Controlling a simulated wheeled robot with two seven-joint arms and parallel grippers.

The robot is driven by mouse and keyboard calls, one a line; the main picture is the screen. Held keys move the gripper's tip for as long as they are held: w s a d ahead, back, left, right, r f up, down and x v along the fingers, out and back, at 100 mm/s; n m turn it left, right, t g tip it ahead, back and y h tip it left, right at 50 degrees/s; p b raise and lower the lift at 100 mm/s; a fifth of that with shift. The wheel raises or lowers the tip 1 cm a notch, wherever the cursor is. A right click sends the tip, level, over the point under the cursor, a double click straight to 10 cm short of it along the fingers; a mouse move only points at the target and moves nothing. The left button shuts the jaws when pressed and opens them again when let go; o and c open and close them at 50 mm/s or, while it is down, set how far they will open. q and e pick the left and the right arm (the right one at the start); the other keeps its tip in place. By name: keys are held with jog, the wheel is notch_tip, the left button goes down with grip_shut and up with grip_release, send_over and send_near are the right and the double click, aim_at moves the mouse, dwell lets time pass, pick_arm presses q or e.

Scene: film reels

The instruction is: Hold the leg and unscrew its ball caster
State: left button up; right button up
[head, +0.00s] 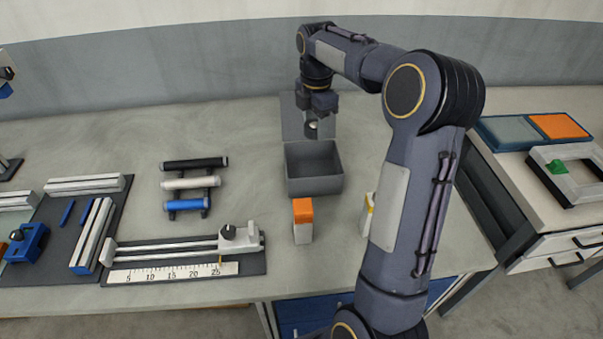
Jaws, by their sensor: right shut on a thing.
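My right gripper (314,112) hangs at the back of the table, pointing down. It is shut on a small dark round piece with a lighter face (312,129), which looks like the ball caster. The piece is just behind or above the back edge of an open grey bin (314,187); the exact height is hard to tell. No leg is joined to the piece. Pale metal profiles, any of which could be the leg, lie at the left: one at the back (85,184) and one slanted on a dark mat (93,235).
A white block with an orange top (302,221) stands in front of the bin. A measuring rail with a ruler (172,273) lies at the front. A rack of black, white and blue rolls (190,184) stands behind it. My right arm covers the table's right side.

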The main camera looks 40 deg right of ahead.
jog(key=f+b, duration=0.5)
jog(key=f, duration=1.1)
jog(key=shift+w+b, duration=0.2)
jog(key=shift+b, duration=0.2)
jog(key=shift+f, duration=0.2)
jog(key=o, duration=1.1)
jog(key=shift+r, duration=0.15)
